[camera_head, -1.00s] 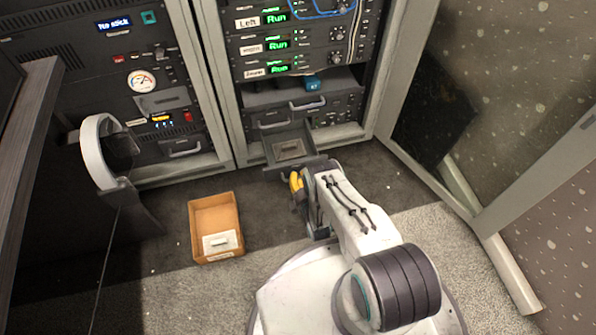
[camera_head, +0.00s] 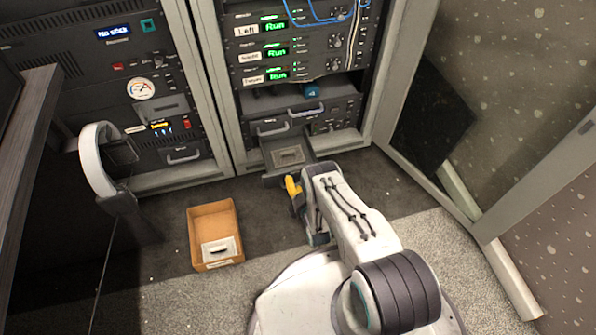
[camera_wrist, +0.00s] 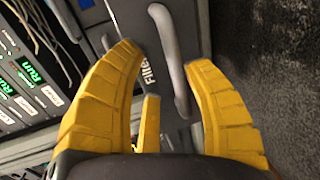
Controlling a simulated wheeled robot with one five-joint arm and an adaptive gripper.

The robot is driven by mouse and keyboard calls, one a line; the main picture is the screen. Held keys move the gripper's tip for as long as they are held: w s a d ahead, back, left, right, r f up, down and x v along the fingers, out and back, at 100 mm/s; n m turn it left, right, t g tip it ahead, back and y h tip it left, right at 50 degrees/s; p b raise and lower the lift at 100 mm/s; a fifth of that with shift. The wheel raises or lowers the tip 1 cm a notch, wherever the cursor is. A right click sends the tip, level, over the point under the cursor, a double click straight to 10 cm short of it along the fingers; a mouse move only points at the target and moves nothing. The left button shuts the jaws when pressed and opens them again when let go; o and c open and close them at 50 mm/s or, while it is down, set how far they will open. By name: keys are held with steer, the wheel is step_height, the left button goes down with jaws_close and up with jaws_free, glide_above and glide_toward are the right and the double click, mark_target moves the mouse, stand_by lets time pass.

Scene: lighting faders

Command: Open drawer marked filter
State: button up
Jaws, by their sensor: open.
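The filter drawer (camera_head: 270,158) sticks out open from the bottom of the middle rack in the head view, with a small pale-labelled item (camera_head: 289,156) inside. In the wrist view its dark front carries a "Filter" label (camera_wrist: 148,68) beside a grey bar handle (camera_wrist: 168,45). My gripper (camera_head: 292,186) is just in front of the drawer; its yellow fingers also show in the wrist view (camera_wrist: 165,62). They are open, one on each side of the handle. The right fingertip is very close to the handle; I cannot tell if it touches.
Another closed drawer handle (camera_head: 307,109) sits above right of the open drawer. A brown open box (camera_head: 213,218) with a labelled item stands on the floor at left. The glass rack door (camera_head: 500,130) stands open at right. Dark carpet lies clear between box and arm.

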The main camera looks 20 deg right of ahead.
steer(key=shift+r, duration=4.4)
